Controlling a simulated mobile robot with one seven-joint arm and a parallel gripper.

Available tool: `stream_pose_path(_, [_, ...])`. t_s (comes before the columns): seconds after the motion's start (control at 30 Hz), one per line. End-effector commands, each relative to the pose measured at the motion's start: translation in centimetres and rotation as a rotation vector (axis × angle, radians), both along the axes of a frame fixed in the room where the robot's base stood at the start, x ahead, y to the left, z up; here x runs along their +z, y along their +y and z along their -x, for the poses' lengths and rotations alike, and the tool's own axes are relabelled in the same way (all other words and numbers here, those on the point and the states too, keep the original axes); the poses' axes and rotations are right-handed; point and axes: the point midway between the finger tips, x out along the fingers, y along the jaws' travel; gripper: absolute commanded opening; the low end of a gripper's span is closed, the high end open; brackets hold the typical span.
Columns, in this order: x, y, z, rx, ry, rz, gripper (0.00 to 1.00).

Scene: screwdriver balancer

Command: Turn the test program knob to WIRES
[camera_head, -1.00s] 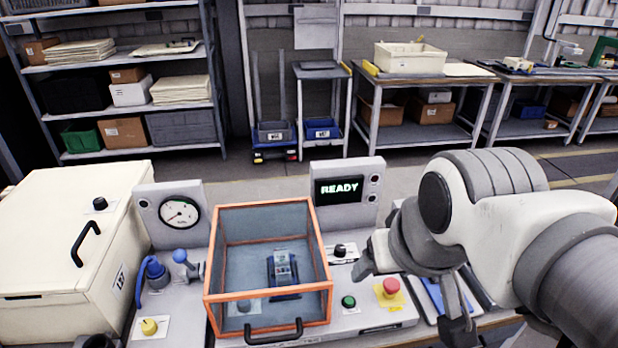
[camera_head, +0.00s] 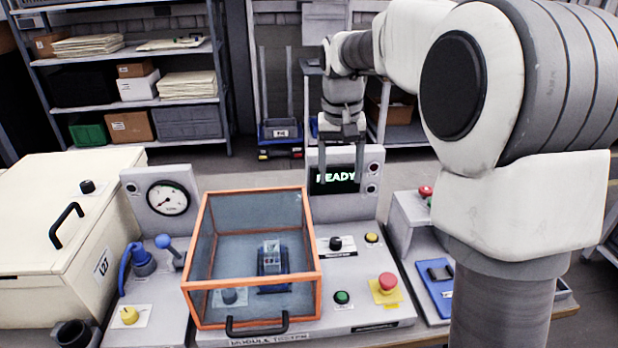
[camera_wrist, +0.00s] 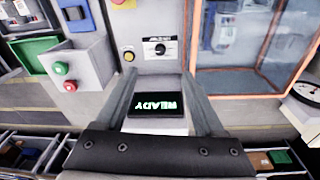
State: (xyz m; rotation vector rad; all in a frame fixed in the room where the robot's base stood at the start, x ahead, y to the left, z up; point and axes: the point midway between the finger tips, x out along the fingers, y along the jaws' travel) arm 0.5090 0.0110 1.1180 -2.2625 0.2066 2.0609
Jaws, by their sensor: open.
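The test program knob (camera_head: 335,243) is a small black knob on a white label plate, on the grey panel right of the orange-framed clear box. It also shows in the wrist view (camera_wrist: 160,48), upside down, beyond my fingertips; its label is too small to read. My gripper (camera_head: 341,175) hangs pointing down, open and empty, in line with the READY display (camera_head: 335,179) and above the knob in the picture. In the wrist view my gripper (camera_wrist: 163,80) has its two fingers spread on either side of the display, apart from the knob.
The orange-framed box (camera_head: 252,322) stands close left of the knob. A yellow button (camera_head: 371,238), a green button (camera_head: 341,297) and a red mushroom button (camera_head: 387,283) are nearby. The upright display housing (camera_head: 369,160) rises behind the knob.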

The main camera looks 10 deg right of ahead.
Motion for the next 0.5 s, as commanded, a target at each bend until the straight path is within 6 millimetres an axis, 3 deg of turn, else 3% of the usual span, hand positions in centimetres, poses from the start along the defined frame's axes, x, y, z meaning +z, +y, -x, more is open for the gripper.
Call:
stream_pose_path(0.03, [-1.8, 0.1, -1.4, -0.008, 0.025, -0.001, 0.71])
stream_pose_path(0.2, [-5.0, 0.1, -4.4, -0.036, 0.072, -0.002, 0.71])
stream_pose_path(0.5, [-7.4, 0.1, -5.7, -0.052, 0.1, -0.003, 0.71])
